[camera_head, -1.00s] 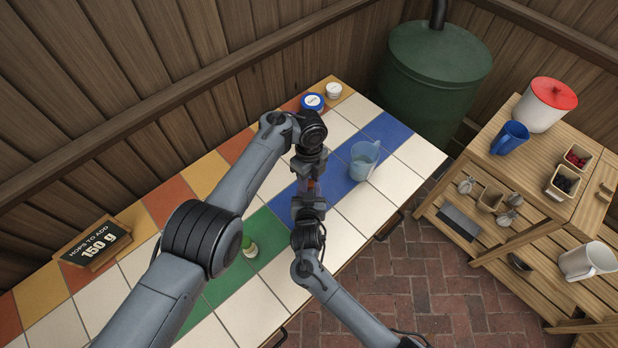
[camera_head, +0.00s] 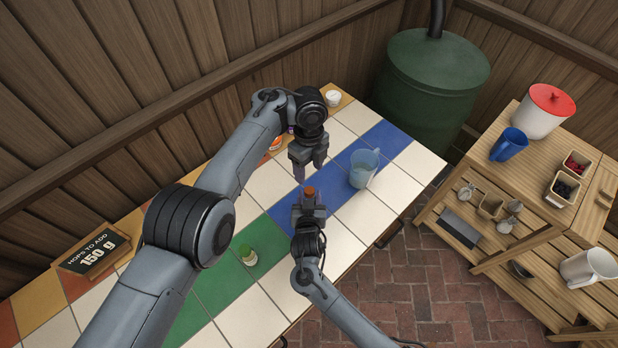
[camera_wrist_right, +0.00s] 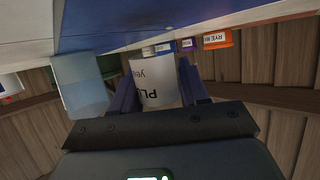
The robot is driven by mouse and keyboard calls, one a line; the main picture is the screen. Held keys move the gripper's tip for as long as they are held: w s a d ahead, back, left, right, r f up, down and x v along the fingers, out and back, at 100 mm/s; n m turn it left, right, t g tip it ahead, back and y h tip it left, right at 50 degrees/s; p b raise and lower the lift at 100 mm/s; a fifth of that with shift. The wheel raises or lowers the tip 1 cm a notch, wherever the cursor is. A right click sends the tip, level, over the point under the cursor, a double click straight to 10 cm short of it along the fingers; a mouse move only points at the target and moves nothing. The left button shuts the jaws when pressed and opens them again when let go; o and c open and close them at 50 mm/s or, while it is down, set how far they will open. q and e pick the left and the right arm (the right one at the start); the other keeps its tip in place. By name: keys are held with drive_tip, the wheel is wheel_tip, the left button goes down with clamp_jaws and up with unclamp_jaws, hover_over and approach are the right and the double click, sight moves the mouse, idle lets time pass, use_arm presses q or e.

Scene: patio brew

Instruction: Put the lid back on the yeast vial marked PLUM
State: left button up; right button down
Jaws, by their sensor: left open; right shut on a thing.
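The vial marked PLUM (camera_wrist_right: 157,88) sits between my right gripper's fingers, its label partly readable and upside down in the right wrist view. My right gripper (camera_head: 309,205) is shut on it, over the blue strip of the table. In the head view a reddish-brown round top (camera_head: 309,192), which looks like the lid, shows above the fingers. Whether it is fully seated cannot be told. My left gripper (camera_head: 310,172) is open just above, pointing down, with nothing visible between its fingers. The vial's upper end is hidden in the wrist view.
A clear blue jug (camera_head: 364,168) stands close on the right. A white jar (camera_head: 333,98) and an orange one (camera_head: 275,144) stand at the back. A sign (camera_head: 92,250) is at the left. White tiles nearby are clear.

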use_arm(q)
drive_tip(key=shift+w+r, duration=0.2)
drive_tip(key=shift+r, duration=1.8)
use_arm(e)
drive_tip(key=shift+c, duration=2.4)
unclamp_jaws()
drive_tip(key=shift+s+r, duration=0.25)
drive_tip(key=shift+s, duration=0.15)
use_arm(q)
wheel_tip(320, 180, up, 3)
drive_tip(key=p, duration=0.2)
drive_tip(key=shift+f+p, duration=0.15)
drive_tip(key=shift+p, duration=0.25)
use_arm(e)
drive_tip(key=v, duration=1)
